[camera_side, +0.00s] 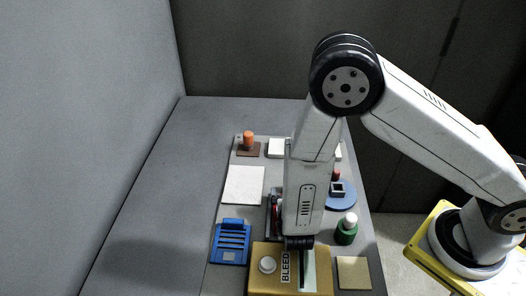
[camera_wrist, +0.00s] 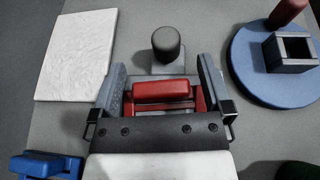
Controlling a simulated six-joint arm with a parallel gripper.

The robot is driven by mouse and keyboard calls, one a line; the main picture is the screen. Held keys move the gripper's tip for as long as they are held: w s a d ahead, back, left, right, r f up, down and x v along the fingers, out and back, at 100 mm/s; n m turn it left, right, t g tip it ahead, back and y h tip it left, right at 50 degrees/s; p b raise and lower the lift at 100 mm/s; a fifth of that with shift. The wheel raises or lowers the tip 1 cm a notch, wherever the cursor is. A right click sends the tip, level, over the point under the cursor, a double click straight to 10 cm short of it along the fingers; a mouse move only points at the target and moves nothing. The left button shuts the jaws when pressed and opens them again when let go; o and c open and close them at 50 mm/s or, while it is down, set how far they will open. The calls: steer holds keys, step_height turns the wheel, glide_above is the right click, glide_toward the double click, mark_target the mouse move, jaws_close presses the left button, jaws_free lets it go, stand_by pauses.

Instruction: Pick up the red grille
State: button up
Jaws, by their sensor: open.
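The red grille (camera_wrist: 163,91) has a raised red bar on top and lies between the two fingers of my gripper (camera_wrist: 160,76) in the wrist view. One finger is on its left and one on its right, with the jaws apart. The lower part of the grille is hidden behind the dark gripper bracket. I cannot tell whether either finger touches it. In the side view only a narrow strip of the red grille (camera_side: 275,212) shows, left of my arm. The fingers are hidden there.
A dark knob (camera_wrist: 167,44) stands just beyond the grille. A white slab (camera_wrist: 78,55) and blue grille (camera_side: 231,242) are left. A blue disc (camera_side: 346,202) bearing parts and a green bottle (camera_side: 346,232) are right. A yellow box (camera_side: 258,283) marked BLEED is in front.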

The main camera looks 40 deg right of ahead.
steer(key=c, duration=1.3)
steer(key=shift+r, duration=0.1)
steer(key=shift+r, duration=4.9)
